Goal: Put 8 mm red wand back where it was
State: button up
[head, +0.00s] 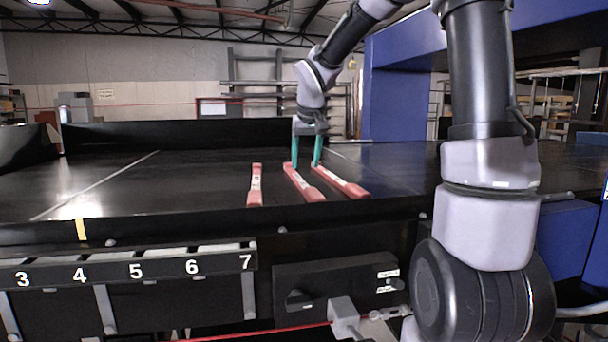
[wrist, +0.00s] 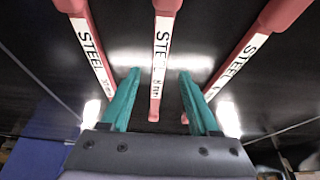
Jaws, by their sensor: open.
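Three red wands with white STEEL labels lie flat on the dark conveyor belt: a left wand (head: 255,184), a middle wand (head: 302,184) and a right wand (head: 340,182) in the head view. Their thick ends face the near side. My gripper (head: 305,164) is open, its teal fingers pointing down at the far ends of the middle and right wands. In the wrist view, my gripper (wrist: 158,72) has the middle wand (wrist: 158,55) between its spread fingers, with gaps on both sides. I cannot surely read which wand is marked 8 mm.
A rack rail (head: 130,267) numbered 3 to 7 runs along the conveyor's near side, and a yellow mark (head: 82,229) sits on the edge above it. A blue machine housing (head: 400,95) stands at the right. The belt's left part is clear.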

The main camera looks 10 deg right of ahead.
jog(key=s+d+r+m+t, duration=0.1)
jog(key=s+d+r, duration=0.1)
jog(key=s+r, duration=0.35)
jog(key=s+d+r+m, duration=0.1)
jog(key=s+r, duration=0.1)
jog(key=s, duration=0.6)
jog(key=s+d+f+m+t+y, duration=0.1)
jog(key=s+d+m+y, duration=0.1)
jog(key=s, duration=1)
jog(key=shift+d+f+t, duration=0.3)
jog(key=shift+d, duration=0.1)
